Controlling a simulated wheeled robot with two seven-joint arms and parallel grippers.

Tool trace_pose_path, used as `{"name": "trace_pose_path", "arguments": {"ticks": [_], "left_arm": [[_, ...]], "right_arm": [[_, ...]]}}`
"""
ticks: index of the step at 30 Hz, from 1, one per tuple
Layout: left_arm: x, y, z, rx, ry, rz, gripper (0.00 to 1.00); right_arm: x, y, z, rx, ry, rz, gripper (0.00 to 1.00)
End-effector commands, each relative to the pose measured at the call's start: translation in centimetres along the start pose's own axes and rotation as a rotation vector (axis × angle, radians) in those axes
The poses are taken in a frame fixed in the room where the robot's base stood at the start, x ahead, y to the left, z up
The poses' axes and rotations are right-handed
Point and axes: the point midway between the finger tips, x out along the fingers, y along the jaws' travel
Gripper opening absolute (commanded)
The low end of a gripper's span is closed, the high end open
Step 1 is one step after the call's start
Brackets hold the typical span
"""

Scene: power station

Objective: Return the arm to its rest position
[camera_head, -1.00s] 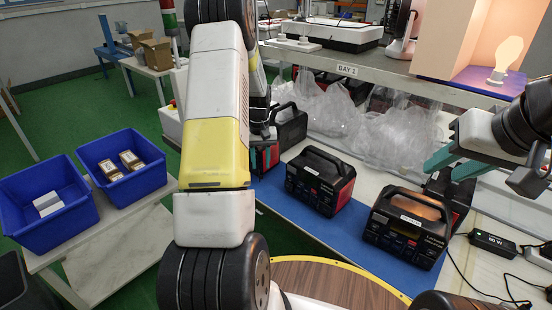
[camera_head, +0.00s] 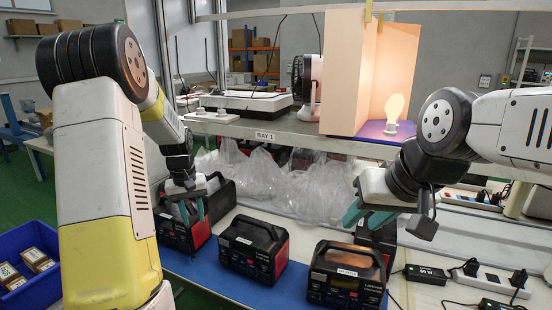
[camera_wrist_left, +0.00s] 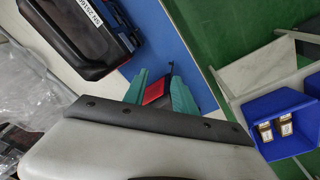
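My left arm comes in from the left, its yellow and white link large in the head view.
Power stations (camera_head: 253,248) (camera_head: 346,275) stand on a blue mat (camera_head: 225,281). Clear plastic bags (camera_head: 310,193) lie behind them, below the BAY 1 shelf (camera_head: 300,139). A lit bulb (camera_head: 394,110) stands in a booth on the shelf. A blue bin (camera_head: 40,290) with small boxes is at lower left.

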Motion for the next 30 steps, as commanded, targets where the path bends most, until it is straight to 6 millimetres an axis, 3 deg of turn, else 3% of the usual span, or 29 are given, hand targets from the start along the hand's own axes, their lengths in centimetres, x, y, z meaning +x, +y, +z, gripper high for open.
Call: {"name": "trace_pose_path", "arguments": {"ticks": [1,6,9,15,22,26,30], "left_arm": [[-3.0,0.9,1.2,0.024,0.035,0.02,0.33],[-9.8,3.1,6.0,0.101,0.12,0.075,0.33],[-13.2,4.1,9.3,0.149,0.172,0.107,0.33],[-17.8,5.2,16.6,0.247,0.274,0.167,0.33],[-19.9,5.4,23.7,0.343,0.374,0.219,0.33],[-20.0,5.4,25.8,0.371,0.404,0.233,0.33],[-20.0,5.4,26.5,0.384,0.415,0.238,0.33]], "right_arm": [[0.0,0.0,0.0,0.0,0.0,0.0,0.36],[0.0,0.0,0.0,0.0,0.0,0.0,0.36],[0.0,0.0,0.0,0.0,0.0,0.0,0.36],[0.0,0.0,0.0,0.0,0.0,0.0,0.36],[0.0,0.0,0.0,0.0,0.0,0.0,0.36],[0.0,0.0,0.0,0.0,0.0,0.0,0.36],[0.0,0.0,0.0,0.0,0.0,0.0,0.36]]}}
